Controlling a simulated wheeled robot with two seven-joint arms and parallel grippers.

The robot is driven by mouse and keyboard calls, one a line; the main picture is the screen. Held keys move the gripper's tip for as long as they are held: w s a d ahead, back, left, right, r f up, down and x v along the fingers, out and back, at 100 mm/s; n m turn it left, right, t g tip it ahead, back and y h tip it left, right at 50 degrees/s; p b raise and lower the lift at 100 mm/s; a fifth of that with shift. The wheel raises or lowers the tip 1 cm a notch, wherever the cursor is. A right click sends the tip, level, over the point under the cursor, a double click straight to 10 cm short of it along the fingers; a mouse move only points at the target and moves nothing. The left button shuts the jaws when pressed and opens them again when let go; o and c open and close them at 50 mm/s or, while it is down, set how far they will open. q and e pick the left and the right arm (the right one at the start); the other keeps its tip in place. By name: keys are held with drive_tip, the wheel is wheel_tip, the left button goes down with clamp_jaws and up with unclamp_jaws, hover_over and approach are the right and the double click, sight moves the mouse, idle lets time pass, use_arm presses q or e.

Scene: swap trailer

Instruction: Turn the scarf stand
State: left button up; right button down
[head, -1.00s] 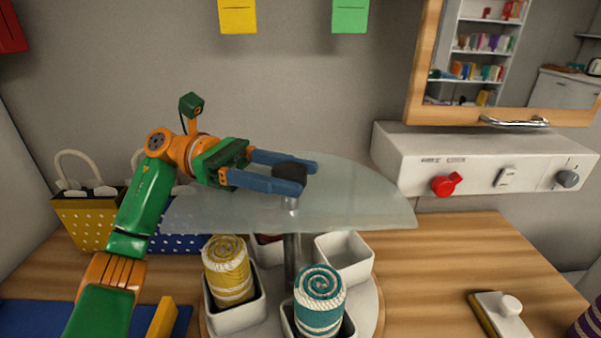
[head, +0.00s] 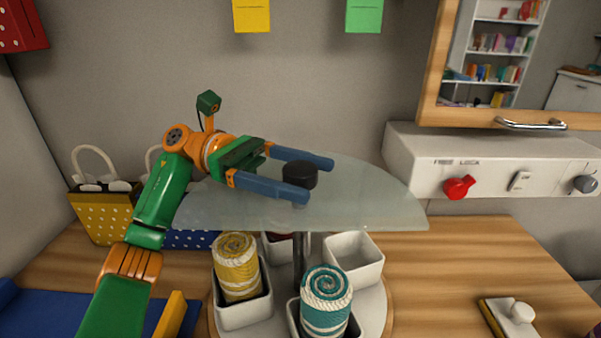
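The scarf stand has a round base (head: 374,303), a dark upright pole (head: 298,262) and a black knob (head: 300,175) on top. A translucent shelf (head: 375,205) lies between the knob and the cups. A yellow rolled scarf (head: 237,265) stands in the left white cup, and a teal one (head: 326,298) in the front cup. The right rear cup (head: 354,258) looks empty. Another cup behind the pole holds something dark red, mostly hidden. My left gripper (head: 320,179) is open, its blue fingers on either side of the knob, with gaps showing. My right gripper is out of view.
A white panel (head: 410,172) with a red knob (head: 459,187) and a wood-framed mirror are at the right. A yellow dotted bag (head: 103,218) and a blue one stand behind my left arm. A white-knobbed block (head: 512,317) lies front right. Wooden counter is clear between.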

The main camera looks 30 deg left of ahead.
use_arm(q)
drive_tip(key=shift+r, duration=0.35)
drive_tip(key=r, duration=0.3)
drive_tip(key=shift+s+d, duration=0.1)
drive_tip(key=shift+s, duration=0.1)
drive_tip(key=s+d+r+b, duration=0.2)
drive_tip(key=s+d+r, duration=0.3)
drive_tip(key=s+r, duration=0.4)
drive_tip(key=s, duration=0.3)
drive_tip(key=shift+s+d+r, duration=0.15)
drive_tip(key=shift+d, duration=0.25)
